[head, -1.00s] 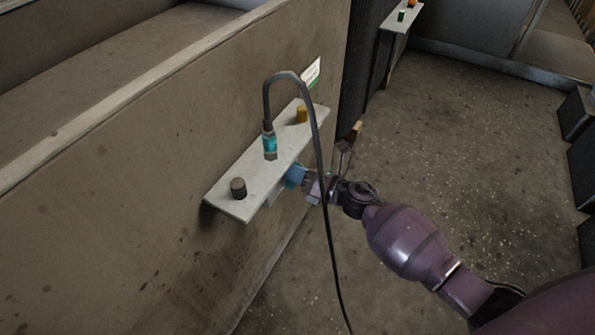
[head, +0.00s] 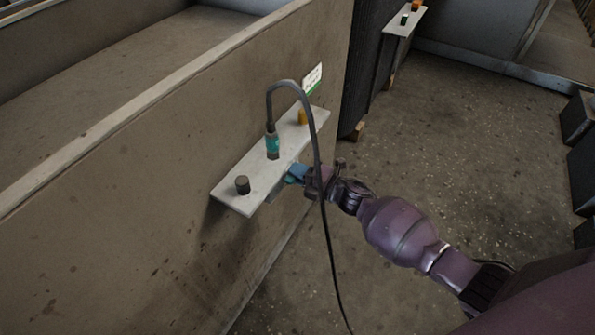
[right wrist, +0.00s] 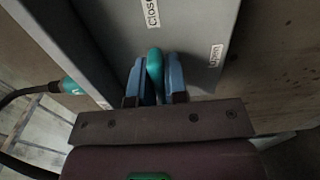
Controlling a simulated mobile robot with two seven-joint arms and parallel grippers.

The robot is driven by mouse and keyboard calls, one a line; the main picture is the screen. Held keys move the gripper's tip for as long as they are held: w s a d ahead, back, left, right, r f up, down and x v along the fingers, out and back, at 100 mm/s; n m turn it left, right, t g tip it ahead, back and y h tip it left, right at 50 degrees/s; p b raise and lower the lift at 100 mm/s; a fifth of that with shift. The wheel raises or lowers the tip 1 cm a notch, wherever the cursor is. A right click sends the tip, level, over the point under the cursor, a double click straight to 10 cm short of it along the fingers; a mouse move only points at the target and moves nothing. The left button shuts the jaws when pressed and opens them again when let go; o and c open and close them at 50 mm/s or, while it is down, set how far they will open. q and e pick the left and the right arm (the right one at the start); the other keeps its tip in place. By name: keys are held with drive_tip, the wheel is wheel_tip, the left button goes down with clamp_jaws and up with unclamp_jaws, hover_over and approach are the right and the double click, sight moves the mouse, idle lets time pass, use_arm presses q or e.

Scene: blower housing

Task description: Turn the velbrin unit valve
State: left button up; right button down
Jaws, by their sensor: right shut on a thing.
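The valve handle (right wrist: 155,72) is a teal lever in the right wrist view. It stands between the two blue fingers of my right gripper (right wrist: 155,85), which is shut on it. A "Close" label (right wrist: 151,12) lies beyond the handle's tip, and an "Open" label (right wrist: 216,55) lies to its right. In the head view my right gripper (head: 296,174) is at the front side of the pale bracket (head: 240,200); the handle is mostly hidden there. My left gripper is not in view.
On the bracket stand a teal connector (head: 272,145) with a dark hose (head: 320,170) that hangs in front of my right arm, a black knob (head: 242,185) and an orange cap (head: 303,116). A large grey-brown housing wall (head: 130,190) is behind.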

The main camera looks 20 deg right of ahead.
drive_tip(key=shift+m, duration=0.3)
drive_tip(key=c, duration=1.1)
unclamp_jaws()
drive_tip(key=shift+c, duration=0.2)
drive_tip(key=p+v, duration=0.1)
drive_tip(key=v, duration=0.9)
drive_tip(key=shift+s+d, duration=0.25)
drive_tip(key=shift+s, duration=0.1)
